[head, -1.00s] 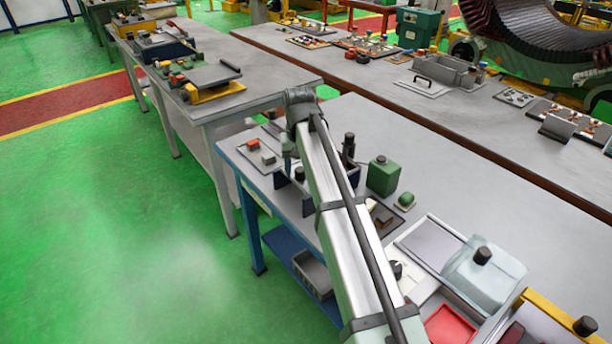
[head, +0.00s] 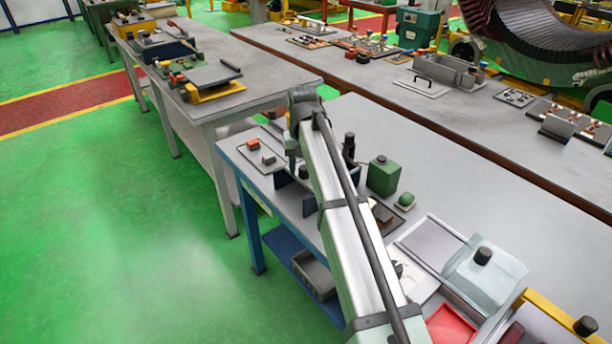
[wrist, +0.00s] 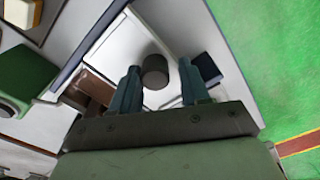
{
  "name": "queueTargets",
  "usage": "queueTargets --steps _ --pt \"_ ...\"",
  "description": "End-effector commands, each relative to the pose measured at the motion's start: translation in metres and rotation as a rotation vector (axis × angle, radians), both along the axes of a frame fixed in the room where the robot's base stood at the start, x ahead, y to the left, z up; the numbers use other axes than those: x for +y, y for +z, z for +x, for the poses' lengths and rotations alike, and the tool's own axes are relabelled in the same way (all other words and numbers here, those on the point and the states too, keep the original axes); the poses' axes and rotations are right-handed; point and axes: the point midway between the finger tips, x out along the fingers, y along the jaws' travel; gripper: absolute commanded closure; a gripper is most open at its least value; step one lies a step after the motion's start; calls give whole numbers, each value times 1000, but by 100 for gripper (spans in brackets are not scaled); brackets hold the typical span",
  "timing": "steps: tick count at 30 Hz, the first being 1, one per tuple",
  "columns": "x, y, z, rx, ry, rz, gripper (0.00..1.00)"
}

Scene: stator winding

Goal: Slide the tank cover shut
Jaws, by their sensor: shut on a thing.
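In the wrist view, the two teal fingers of my gripper (wrist: 158,92) stand on either side of a dark round knob (wrist: 155,70) and are shut on it. The knob stands on a pale flat panel (wrist: 130,50), which looks like the tank cover. A dark blue wall edge (wrist: 98,40) runs beside the panel. In the head view, my arm hides most of the gripper and cover. A dark knob (head: 303,172) shows beside the arm, with the dark blue tank wall (head: 309,203) below it. How far the cover overlaps the tank cannot be told.
Red (head: 253,144) and grey (head: 268,159) blocks lie on a plate at left. A pale box (head: 485,275) and red tray (head: 450,328) are at lower right.

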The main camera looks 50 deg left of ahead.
Motion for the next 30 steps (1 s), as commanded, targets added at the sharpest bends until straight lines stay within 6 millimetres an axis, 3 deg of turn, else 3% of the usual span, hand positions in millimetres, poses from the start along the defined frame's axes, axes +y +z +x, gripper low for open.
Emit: queueTargets --steps 1,30 --pt "-11 -13 2 1 -1 -33 72" --pt "-13 -14 41 2 -3 -32 72"
